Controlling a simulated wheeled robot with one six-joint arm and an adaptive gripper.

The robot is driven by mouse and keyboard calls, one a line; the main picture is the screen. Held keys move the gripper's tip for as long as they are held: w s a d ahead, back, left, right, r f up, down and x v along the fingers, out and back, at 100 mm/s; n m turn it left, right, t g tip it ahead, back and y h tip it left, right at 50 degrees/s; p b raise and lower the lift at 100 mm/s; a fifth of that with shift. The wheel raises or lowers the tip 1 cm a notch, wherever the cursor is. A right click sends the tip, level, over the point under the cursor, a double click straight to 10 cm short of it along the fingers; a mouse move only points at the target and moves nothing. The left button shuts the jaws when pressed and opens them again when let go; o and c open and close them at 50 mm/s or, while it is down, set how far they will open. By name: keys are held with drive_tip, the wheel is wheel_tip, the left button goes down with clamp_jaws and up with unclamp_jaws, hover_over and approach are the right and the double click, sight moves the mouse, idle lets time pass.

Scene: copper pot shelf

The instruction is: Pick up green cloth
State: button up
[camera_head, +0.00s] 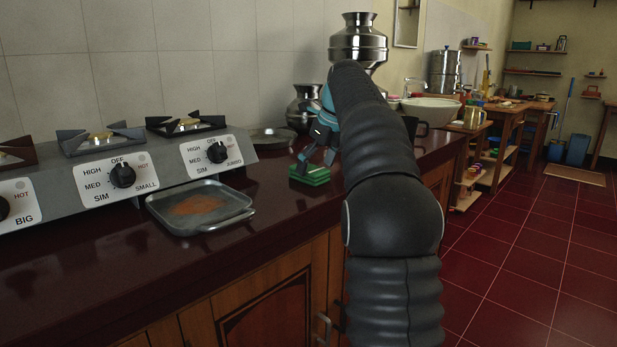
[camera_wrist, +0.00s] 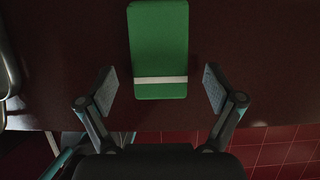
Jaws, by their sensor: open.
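The green cloth (camera_head: 310,174) is a small folded block lying on the dark red countertop, right of the stove. In the wrist view the green cloth (camera_wrist: 158,50) is a green rectangle with a white stripe near its lower end. My gripper (camera_head: 316,158) is just above the cloth in the head view. In the wrist view my gripper (camera_wrist: 158,89) is open, with one finger on each side of the cloth's lower end and a gap on both sides. Nothing is between the fingers' pads in contact with them. My arm hides part of the counter behind.
A metal tray (camera_head: 201,207) with reddish powder lies left on the counter (camera_head: 120,262), before the stove (camera_head: 120,172). Steel pots stand behind my gripper, a large one (camera_head: 357,42) and a smaller one (camera_head: 304,107). A flat plate (camera_head: 272,137) lies near the stove's end.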

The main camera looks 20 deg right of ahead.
drive_tip(key=shift+x, duration=0.9)
drive_tip(key=c, duration=1.2)
drive_tip(key=shift+c, duration=0.2)
drive_tip(key=shift+r, duration=0.1)
drive_tip(key=shift+r, duration=0.5)
wheel_tip(320, 180, up, 3)
drive_tip(key=shift+r+p, duration=0.2)
drive_tip(key=shift+p, duration=0.5)
drive_tip(key=s+d+r, duration=0.6)
drive_tip(key=s+d, duration=0.1)
drive_tip(key=d, duration=0.2)
drive_tip(key=shift+d+r, duration=0.15)
drive_tip(key=shift+r, duration=0.1)
